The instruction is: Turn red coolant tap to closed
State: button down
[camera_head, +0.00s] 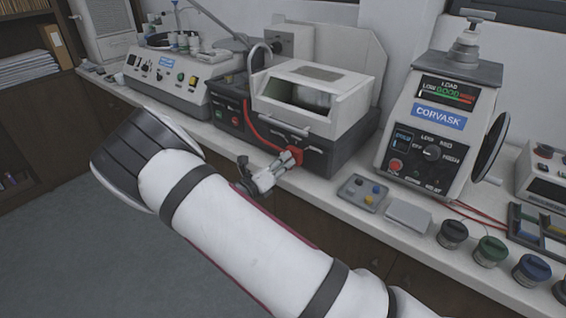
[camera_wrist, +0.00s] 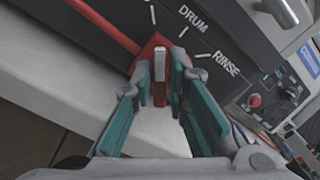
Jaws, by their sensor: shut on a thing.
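The red coolant tap (camera_wrist: 160,48) sits on the front of a dark machine base, with a pale pointer line on it. Tick marks and the words DRUM and RINSE are printed beside it; no closed label is readable. In the head view the tap (camera_head: 297,154) shows at the front of the machine, partly covered by my gripper (camera_head: 287,162). In the wrist view my gripper (camera_wrist: 163,82) is shut on the tap, a teal-padded finger on each side of it.
A red hose (camera_head: 262,138) runs along the machine front to the tap. The white machine hood (camera_head: 310,95) and its handle are just above. The CORVASK press (camera_head: 440,125) stands to the right. A small button box (camera_head: 362,192) and several coloured knobs lie on the bench.

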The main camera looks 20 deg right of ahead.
jog(key=shift+n, duration=0.6)
jog(key=c, duration=1.7)
grip_release()
jog(key=shift+o, duration=0.2)
jog(key=shift+a, duration=0.1)
jog(key=v, duration=1.2)
